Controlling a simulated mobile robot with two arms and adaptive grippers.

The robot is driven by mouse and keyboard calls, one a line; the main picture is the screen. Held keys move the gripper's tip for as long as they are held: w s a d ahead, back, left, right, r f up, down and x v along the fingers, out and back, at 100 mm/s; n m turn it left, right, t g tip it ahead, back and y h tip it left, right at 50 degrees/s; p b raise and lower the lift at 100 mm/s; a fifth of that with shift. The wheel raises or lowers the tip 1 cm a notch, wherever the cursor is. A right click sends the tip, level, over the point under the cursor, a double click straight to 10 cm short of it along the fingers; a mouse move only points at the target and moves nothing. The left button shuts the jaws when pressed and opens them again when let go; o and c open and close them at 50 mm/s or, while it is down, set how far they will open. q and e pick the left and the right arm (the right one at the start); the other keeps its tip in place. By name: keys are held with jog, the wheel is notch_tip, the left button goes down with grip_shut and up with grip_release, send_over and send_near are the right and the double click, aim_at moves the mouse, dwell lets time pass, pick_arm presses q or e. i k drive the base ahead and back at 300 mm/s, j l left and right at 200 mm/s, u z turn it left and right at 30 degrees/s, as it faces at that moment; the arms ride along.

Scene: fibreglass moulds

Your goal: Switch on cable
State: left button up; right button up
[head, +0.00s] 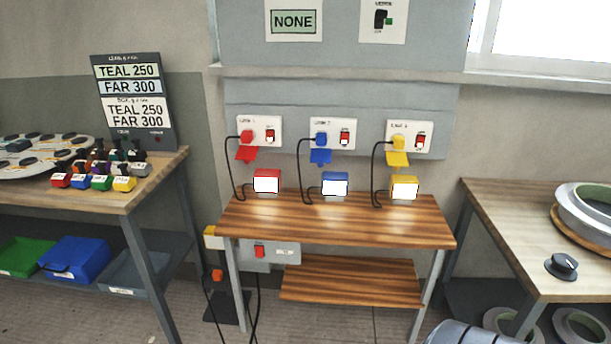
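Three wall socket plates each hold a plug beside a red switch: a red plug (246,137), a blue plug (321,140) and a yellow plug (398,143). Their switches are the left one (270,134), the middle one (345,138) and the right one (420,141). Black cables run down to red (266,181), blue (335,184) and yellow (404,188) boxes on the striped table. Below it, a grey plate carries another red switch (259,251). A small orange piece (216,275) sits on a dark cable at lower left. Switch positions are too small to tell.
The striped wooden table (340,226) has a clear front strip and a lower shelf (350,280). A left bench (110,200) holds several coloured blocks and a sign (133,100). A right bench (510,225) holds a black knob (562,266) and round moulds (590,212).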

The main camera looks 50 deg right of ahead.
aim_at(258, 249)
jog(key=z, duration=1.65)
